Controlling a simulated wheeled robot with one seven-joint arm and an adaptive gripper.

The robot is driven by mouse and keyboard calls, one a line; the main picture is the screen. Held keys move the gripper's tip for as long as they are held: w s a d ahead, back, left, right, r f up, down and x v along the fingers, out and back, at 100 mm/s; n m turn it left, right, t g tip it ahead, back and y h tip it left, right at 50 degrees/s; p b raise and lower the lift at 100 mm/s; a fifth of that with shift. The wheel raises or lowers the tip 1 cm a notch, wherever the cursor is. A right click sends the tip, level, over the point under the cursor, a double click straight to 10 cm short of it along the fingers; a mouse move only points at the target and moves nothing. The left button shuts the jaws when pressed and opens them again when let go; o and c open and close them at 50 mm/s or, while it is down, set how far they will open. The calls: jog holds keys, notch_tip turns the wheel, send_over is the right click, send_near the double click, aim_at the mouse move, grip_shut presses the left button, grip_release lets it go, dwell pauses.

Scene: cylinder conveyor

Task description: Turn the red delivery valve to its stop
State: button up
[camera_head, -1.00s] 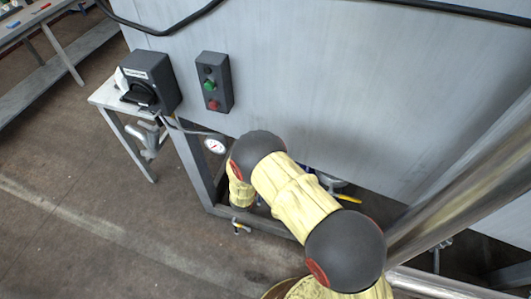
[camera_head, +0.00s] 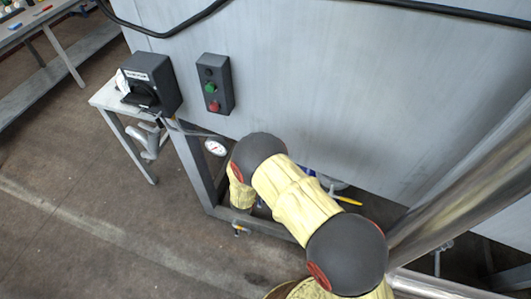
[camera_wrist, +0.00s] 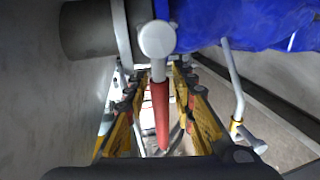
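In the wrist view the red valve handle (camera_wrist: 161,112) is a long bar hanging from a pale round hub (camera_wrist: 157,39). The hub sits in front of a grey pipe and a blue body (camera_wrist: 235,22). My gripper (camera_wrist: 160,76) has its yellow and black fingers on either side of the red handle. The fingers look open, with narrow gaps to the handle; contact is not visible. In the head view my arm hides the gripper, and the red handle does not show.
A thin metal lever (camera_wrist: 233,80) stands right of the fingers, and a grey wall is close on the left. In the head view are a dark switch box (camera_head: 152,84), a button box (camera_head: 215,84), a gauge (camera_head: 215,147) and a yellow handle (camera_head: 348,201) beside my arm.

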jog(key=v, duration=1.2)
dwell(0.4)
